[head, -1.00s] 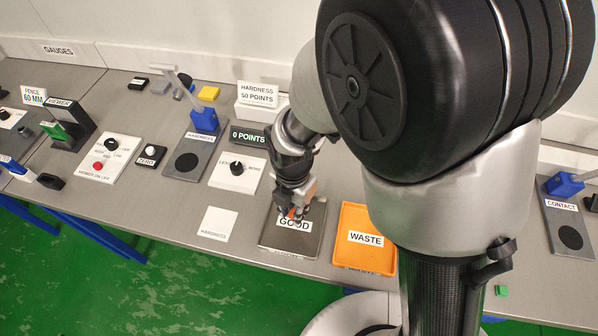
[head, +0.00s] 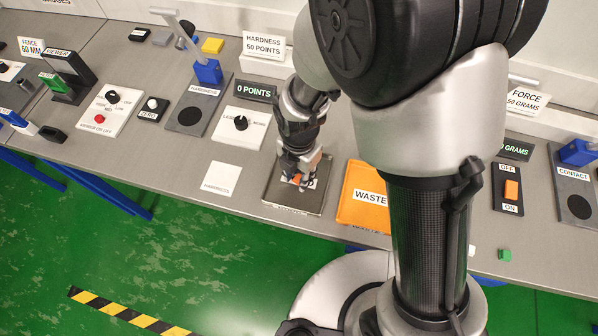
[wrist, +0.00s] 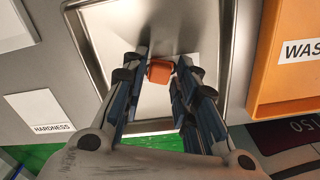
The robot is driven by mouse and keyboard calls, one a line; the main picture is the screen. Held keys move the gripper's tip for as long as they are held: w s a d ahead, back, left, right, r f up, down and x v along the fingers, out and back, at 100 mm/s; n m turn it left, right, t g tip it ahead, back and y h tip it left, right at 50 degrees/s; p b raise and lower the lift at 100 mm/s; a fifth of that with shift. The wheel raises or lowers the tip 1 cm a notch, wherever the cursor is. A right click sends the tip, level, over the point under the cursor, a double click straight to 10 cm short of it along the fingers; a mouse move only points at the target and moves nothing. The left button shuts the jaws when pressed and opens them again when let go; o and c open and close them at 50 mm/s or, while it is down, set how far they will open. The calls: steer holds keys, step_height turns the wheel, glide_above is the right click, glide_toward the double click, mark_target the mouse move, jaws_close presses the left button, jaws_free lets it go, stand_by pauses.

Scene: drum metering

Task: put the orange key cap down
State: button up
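The orange key cap (wrist: 160,71) sits between the fingertips of my gripper (wrist: 161,66) in the wrist view, with a finger against each side. In the head view my gripper (head: 298,179) points down over the grey tray labelled GOOD (head: 275,190), and a bit of orange shows at its tips. The tray's rim (wrist: 88,50) frames the cap in the wrist view. The gripper covers most of the GOOD label. I cannot tell whether the cap touches the tray floor.
The orange WASTE tray (head: 362,213) stands just right of the grey tray. A white HARDNESS card (head: 221,178) lies to its left. The dial panel (head: 240,127) and the 0 POINTS display (head: 255,91) are behind. A small green piece (head: 504,255) lies far right.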

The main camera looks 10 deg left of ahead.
mark_target(299, 178)
steer(key=shift+o, duration=1.2)
steer(key=d+r+m+t+p, duration=0.1)
steer(key=d+r+m+p, duration=0.2)
steer(key=r, duration=0.7)
steer(key=d+r+m+p, duration=0.1)
steer(key=d+r+m, duration=0.3)
steer(key=r, duration=0.6)
steer(key=s+d+r+m+t, duration=0.1)
steer(key=s+d+r+m, duration=0.3)
steer(key=m, duration=0.7)
steer(key=s+d+r+m+t, duration=0.2)
steer(key=s+d+r+m, duration=0.3)
steer(key=d+m, duration=0.4)
steer(key=r+m, duration=0.1)
steer(key=m, duration=0.2)
steer(key=shift+s+d+r+m+t, duration=0.2)
steer(key=shift+d+r+m+t, duration=0.1)
